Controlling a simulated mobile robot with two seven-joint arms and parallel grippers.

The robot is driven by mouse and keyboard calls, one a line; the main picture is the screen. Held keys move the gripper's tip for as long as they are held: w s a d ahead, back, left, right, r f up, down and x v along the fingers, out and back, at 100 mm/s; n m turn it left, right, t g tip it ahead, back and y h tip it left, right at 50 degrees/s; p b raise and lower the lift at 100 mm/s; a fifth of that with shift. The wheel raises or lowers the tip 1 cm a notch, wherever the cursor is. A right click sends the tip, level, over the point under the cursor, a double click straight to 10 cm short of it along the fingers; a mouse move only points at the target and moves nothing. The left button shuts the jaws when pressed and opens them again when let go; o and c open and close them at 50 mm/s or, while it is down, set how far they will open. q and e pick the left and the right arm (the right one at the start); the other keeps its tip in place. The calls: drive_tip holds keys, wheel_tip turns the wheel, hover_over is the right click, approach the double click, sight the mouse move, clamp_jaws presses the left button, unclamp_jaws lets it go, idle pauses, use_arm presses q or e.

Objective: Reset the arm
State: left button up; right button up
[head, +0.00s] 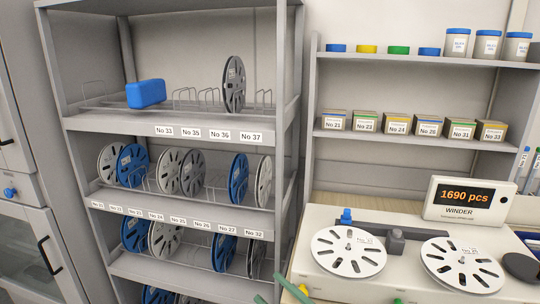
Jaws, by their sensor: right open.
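My right gripper (271,292) shows only as two green fingertips at the bottom edge of the head view, left of the winder's front. The fingertips stand apart with nothing seen between them. The rest of that gripper and its arm are cut off below the picture. My left gripper is not in view.
The winder (407,238) stands on the right with two white reels (348,262) (462,275) and a display (461,198) reading 1690 pcs. A grey rack (110,123) holds blue, white and grey reels and a blue block (146,94). Small boxes and jars line the wall shelf (400,138).

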drive_tip(key=s+d+f+m+h, duration=0.5)
drive_tip(key=d+f+m+h, duration=0.2)
drive_tip(key=f, duration=0.4)
drive_tip(key=s+d+f+m+h, duration=0.55)
drive_tip(key=f+m, duration=0.25)
drive_tip(key=f, duration=0.4)
drive_tip(key=s+d+f+m+g+h+p, duration=0.1)
drive_tip(key=s+d+f+g+h, duration=0.1)
drive_tip(key=s+f, duration=0.4)
drive_tip(key=s+d+g, duration=0.1)
drive_tip(key=s+g, duration=0.1)
drive_tip(key=shift+s+f+m+g, duration=0.25)
drive_tip(key=shift+f+m+g, duration=0.05)
drive_tip(key=shift+m, duration=0.1)
drive_tip(key=shift+d, duration=0.1)
